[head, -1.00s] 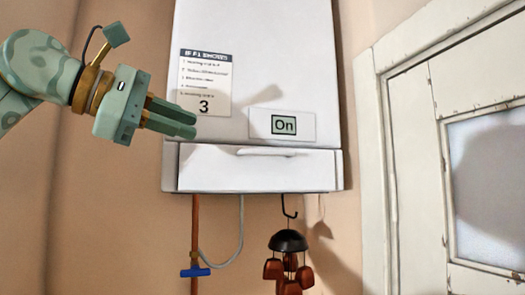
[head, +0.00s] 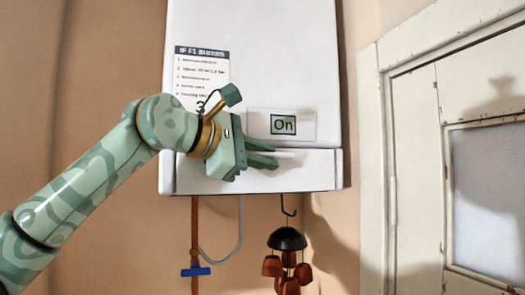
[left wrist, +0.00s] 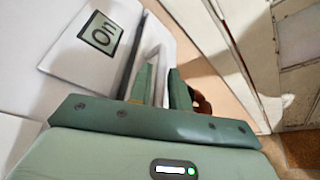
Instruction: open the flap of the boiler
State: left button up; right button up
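The white boiler (head: 262,50) hangs on the wall in the head view. Its flap (head: 312,172) is the low white panel along the bottom, and it looks shut. A thin white bar handle (head: 287,154) runs along the flap's upper part. My left gripper (head: 276,154) is at the handle's left part, with one finger above it and one below. In the left wrist view the fingers (left wrist: 163,85) stand apart, with the white handle (left wrist: 156,62) between them. I cannot tell whether they touch it. The handle's left end is hidden by the gripper. My right gripper is not in view.
An "On" display panel (head: 282,124) sits just above the flap. A wind chime (head: 287,243) hangs on a hook below the boiler. A copper pipe (head: 195,232) with a blue valve (head: 195,271) runs down the wall.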

pick_arm(q)
grip_shut()
jog(key=shift+s+f, duration=0.1)
jog(key=shift+s, duration=0.05)
